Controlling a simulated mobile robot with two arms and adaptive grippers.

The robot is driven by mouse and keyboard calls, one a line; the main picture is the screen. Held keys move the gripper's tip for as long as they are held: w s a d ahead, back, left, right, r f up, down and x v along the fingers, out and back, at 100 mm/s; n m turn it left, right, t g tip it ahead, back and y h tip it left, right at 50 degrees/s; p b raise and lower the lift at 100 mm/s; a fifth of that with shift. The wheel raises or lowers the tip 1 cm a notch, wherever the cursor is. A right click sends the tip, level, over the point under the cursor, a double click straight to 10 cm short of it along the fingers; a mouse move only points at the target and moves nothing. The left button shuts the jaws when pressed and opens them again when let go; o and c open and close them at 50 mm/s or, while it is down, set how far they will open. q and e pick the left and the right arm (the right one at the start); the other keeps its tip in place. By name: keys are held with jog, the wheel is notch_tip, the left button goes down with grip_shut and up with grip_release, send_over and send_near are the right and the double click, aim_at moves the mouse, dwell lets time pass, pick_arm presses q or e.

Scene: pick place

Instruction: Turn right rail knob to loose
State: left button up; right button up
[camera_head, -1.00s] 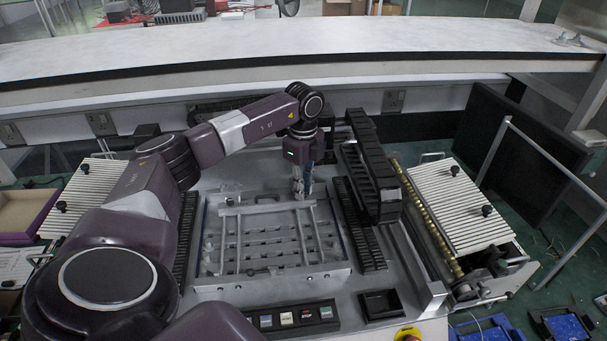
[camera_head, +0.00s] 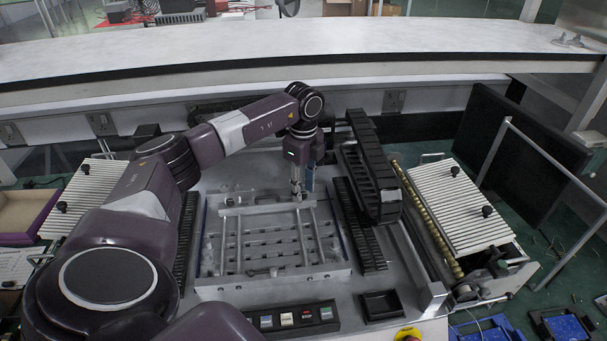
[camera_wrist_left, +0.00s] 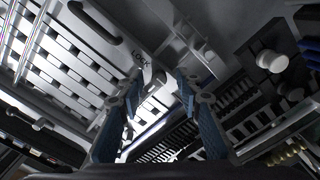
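My left gripper (camera_head: 297,196) points down at the back right of the metal fixture (camera_head: 214,284), by the upper end of its right rail (camera_head: 316,238). In the left wrist view its two blue-padded fingers (camera_wrist_left: 160,92) stand apart. A small light metal knob (camera_wrist_left: 151,78) lies between and just beyond the fingertips, beside the word LOCK on the plate. I see no clear contact between fingers and knob. In the head view the gripper hides the knob. My right gripper is not in view.
Black cable chains (camera_head: 372,185) stand close to the right of the fixture. A button panel (camera_head: 293,318) and a small black tray (camera_head: 382,305) are at the front. A slatted conveyor (camera_head: 455,205) is at the right.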

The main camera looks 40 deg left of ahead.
aim_at(304, 193)
pick_arm(q)
notch_tip(304, 193, up, 12)
dwell(0.5)
dwell(0.5)
